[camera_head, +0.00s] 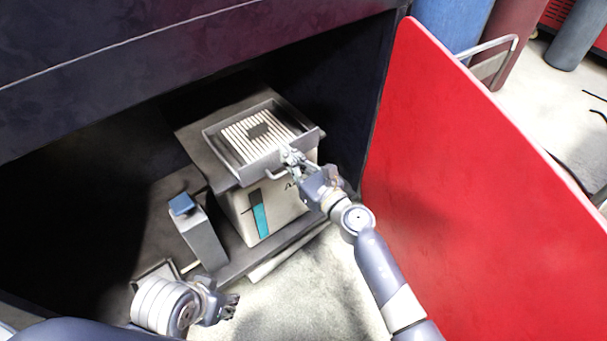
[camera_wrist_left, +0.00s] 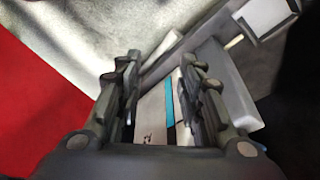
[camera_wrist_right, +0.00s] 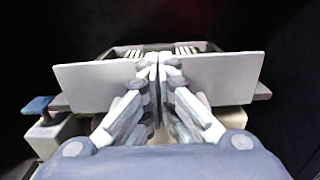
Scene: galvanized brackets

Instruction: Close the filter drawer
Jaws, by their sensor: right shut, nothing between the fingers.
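The filter drawer (camera_head: 234,162) sits at the top of a beige unit (camera_head: 280,207) inside a dark cabinet. It stands at least partly open, with a pleated cream filter (camera_head: 238,133) visible inside. My right gripper (camera_head: 289,156) is shut and empty at the drawer's front, beside its handle (camera_head: 276,176). In the right wrist view its closed fingertips (camera_wrist_right: 152,62) are against or just before the middle of the pale front panel (camera_wrist_right: 95,85); contact is unclear. My left gripper (camera_head: 230,303) is low at the front left, away from the drawer. Its fingers (camera_wrist_left: 158,68) are apart and empty.
A grey container with a blue cap (camera_head: 182,204) stands left of the unit. A large red door panel (camera_head: 450,160) stands open close to the right of my right arm. The pale floor (camera_head: 320,285) in front of the unit is clear.

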